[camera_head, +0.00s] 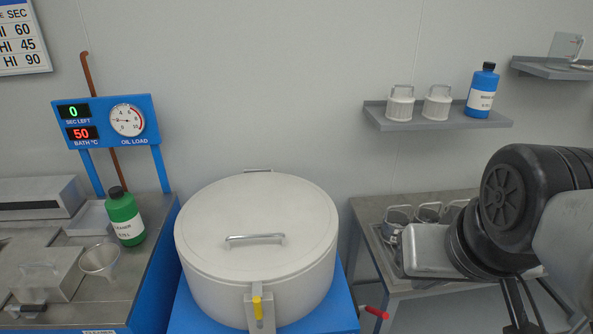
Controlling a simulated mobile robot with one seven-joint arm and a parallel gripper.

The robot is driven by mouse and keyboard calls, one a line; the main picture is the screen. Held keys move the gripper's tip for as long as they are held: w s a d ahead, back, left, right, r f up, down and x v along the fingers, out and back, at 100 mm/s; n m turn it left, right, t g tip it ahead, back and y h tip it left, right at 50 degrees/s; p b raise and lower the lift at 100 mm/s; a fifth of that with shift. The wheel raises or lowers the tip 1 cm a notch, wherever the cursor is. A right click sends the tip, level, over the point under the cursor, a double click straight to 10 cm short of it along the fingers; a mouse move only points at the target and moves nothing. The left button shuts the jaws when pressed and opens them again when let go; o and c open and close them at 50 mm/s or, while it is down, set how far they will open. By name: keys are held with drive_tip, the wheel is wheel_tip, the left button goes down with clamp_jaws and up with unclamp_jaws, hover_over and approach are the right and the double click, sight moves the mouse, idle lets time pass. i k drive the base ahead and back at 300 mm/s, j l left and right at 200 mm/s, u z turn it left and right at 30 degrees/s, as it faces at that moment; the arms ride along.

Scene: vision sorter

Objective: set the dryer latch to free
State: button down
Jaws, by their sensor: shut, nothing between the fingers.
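The dryer (253,255) is a large white round drum with a lid and a metal bar handle, on a blue stand at the centre. Its lid (258,205) is down. I cannot read any latch marking. My gripper (522,308) is at the lower right, partly cut off by the lower edge. It is shut and empty, well to the right of the latch and apart from it.
A red-handled lever (376,312) sticks out right of the blue stand. A wall shelf (437,123) hangs above.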

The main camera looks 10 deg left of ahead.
sight(258, 313)
drive_tip(key=j+u, duration=0.25)
drive_tip(key=u, duration=0.2)
drive_tip(key=j+u, duration=0.2)
drive_tip(key=u, duration=0.25)
drive_tip(key=i+l, duration=0.05)
